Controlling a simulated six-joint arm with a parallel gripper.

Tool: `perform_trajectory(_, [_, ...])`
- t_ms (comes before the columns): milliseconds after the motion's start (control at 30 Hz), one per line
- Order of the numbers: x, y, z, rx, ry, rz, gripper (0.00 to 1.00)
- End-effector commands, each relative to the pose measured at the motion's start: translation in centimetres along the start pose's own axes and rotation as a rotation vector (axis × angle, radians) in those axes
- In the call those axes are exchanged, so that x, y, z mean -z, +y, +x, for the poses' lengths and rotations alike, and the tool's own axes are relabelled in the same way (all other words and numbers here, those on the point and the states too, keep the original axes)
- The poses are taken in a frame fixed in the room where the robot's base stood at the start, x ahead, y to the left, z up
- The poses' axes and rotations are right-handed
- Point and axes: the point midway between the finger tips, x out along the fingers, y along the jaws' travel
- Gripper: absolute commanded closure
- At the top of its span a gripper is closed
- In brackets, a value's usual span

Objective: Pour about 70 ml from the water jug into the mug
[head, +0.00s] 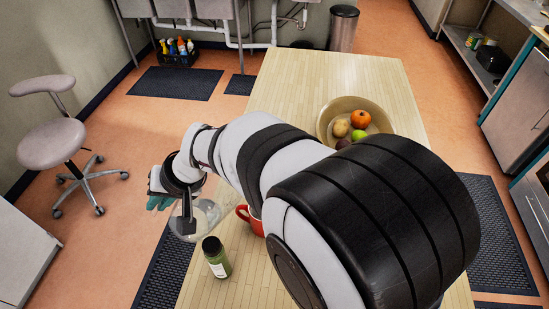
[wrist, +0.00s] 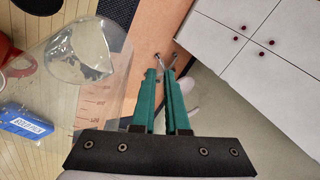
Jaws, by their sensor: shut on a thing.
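The clear water jug (head: 207,212) is beside my gripper (head: 160,203), above the left edge of the table in the head view. In the wrist view the jug (wrist: 104,88) fills the left, with faint graduation marks on its wall. My teal fingers (wrist: 161,75) are shut on the jug; the see-through grip point is hard to make out. The red mug (head: 243,214) stands on the table just right of the jug, partly hidden by my arm. Its red side (wrist: 8,50) shows at the left edge of the wrist view. I cannot tell the water level or any stream.
A green bottle with a dark cap (head: 217,260) stands in front of the jug. A blue item with white lettering (wrist: 26,124) shows in the wrist view. A fruit bowl (head: 326,121) is farther back. The table's far part (head: 310,75) is clear.

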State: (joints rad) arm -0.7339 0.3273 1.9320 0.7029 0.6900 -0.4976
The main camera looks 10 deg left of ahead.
Motion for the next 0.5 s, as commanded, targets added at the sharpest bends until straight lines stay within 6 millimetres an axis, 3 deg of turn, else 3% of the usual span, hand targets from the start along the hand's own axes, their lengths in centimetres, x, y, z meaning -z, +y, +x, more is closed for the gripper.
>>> perform_trajectory(133, [-0.6, -1.2, 1.9, -0.119, 0.004, -0.056, 1.0])
perform_trajectory(500, [-2.8, 0.2, 8.6, -0.419, 0.001, -0.161, 1.0])
